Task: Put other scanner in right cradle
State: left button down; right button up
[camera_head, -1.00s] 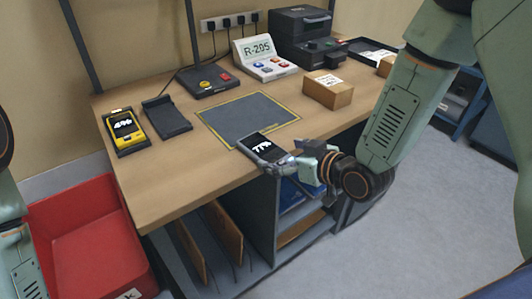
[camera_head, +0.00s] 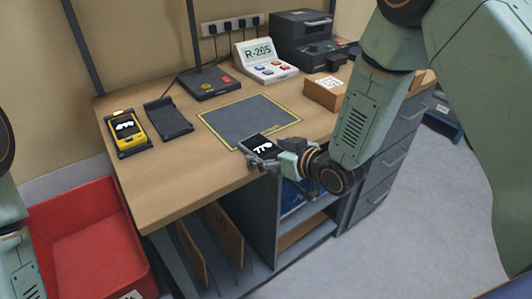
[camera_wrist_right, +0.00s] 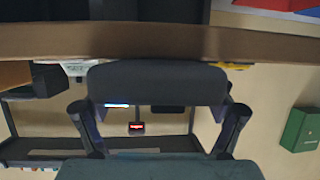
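A grey scanner (camera_head: 262,147) with a lit "77%" style screen is in my right gripper (camera_head: 280,152), just beyond the front edge of the dark mat. The head view does not show clearly whether it clears the table. In the right wrist view a dark block (camera_wrist_right: 158,82), apparently the scanner's end, lies between the fingers. The right cradle (camera_head: 168,119) is dark and empty, at the left of the table. A yellow scanner (camera_head: 127,131) sits in the cradle left of it. My left gripper is out of view; only part of that arm shows at the left edge.
The yellow-edged mat (camera_head: 240,118) is clear behind the scanner. A cardboard box (camera_head: 325,91) is near my right arm. A red bin (camera_head: 90,245) stands below the table's left end.

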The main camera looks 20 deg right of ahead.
aim_at(268, 154)
jog(key=shift+w+f, duration=0.15)
jog(key=shift+w, duration=0.05)
jog(key=c, duration=0.3)
jog(key=shift+s+d, duration=0.15)
jog(key=shift+s, duration=0.05)
jog(key=c, duration=0.8)
jog(key=shift+w, duration=0.2)
jog(key=shift+c, duration=0.6)
jog(key=shift+r, duration=0.55)
notch_tip(268, 154, up, 8)
jog(key=shift+s+r+p, duration=0.1)
jog(key=shift+r+p, duration=0.15)
jog(key=shift+p, duration=0.65)
jog(key=shift+s, duration=0.15)
jog(key=shift+s+a+f+n+y, duration=0.1)
jog(key=shift+s+a+n+y, duration=0.15)
jog(key=shift+n+y, duration=0.05)
jog(key=s+f+n+g+y, duration=0.1)
jog(key=s, duration=0.1)
jog(key=s+a+f+n+g+y, duration=0.1)
jog(key=s+f, duration=0.1)
jog(key=shift+a+f+y, duration=0.1)
jog(key=shift+y, duration=0.2)
jog(key=s+d+f+n+g+y+b, duration=0.2)
jog(key=s+d+f+n+b, duration=0.1)
jog(key=s, duration=0.7)
jog(key=shift+d+f, duration=0.15)
jog(key=shift+f, duration=0.45)
